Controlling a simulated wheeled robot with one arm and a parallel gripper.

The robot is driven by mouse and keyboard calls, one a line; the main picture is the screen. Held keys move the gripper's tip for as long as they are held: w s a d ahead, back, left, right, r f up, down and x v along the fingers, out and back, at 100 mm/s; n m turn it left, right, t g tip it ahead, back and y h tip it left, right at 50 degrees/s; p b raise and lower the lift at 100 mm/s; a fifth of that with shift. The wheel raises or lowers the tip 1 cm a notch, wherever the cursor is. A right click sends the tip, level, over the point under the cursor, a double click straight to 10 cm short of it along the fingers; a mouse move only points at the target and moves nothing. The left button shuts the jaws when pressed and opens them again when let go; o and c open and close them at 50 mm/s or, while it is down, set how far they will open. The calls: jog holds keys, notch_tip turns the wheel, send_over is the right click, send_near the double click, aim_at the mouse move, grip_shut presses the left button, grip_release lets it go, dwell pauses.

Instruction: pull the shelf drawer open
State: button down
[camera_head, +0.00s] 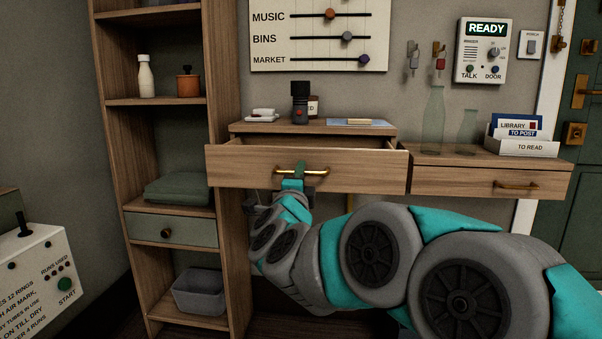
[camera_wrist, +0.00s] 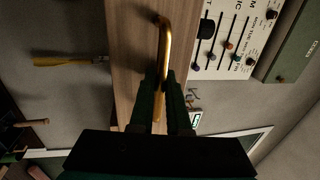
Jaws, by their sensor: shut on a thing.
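A wooden drawer (camera_head: 235,165) under the wall shelf (camera_head: 240,128) stands part way out, with its open top showing behind the front. Its brass bar handle (camera_head: 320,173) runs across the front. My gripper (camera_head: 300,170) is shut on the middle of that handle, reaching up from below. In the wrist view the brass handle (camera_wrist: 165,42) runs between the two dark fingers of my gripper (camera_wrist: 163,82), against the wooden drawer front (camera_wrist: 130,60). The drawer's inside is mostly hidden.
A second drawer (camera_head: 450,178) on the right is shut. A tall bookcase (camera_head: 112,130) with a grey drawer (camera_head: 150,230), also shut, stands left. A dark cylinder (camera_head: 300,103) and a jar (camera_head: 313,106) stand on the shelf above. Glass bottles (camera_head: 433,125) stand right.

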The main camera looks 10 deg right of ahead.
jog(key=shift+f, duration=0.1)
jog(key=c, duration=1.2)
grip_release()
jog(key=shift+o, duration=0.2)
jog(key=v, duration=0.7)
jog(key=shift+s, duration=0.4)
jog(key=shift+a, duration=0.15)
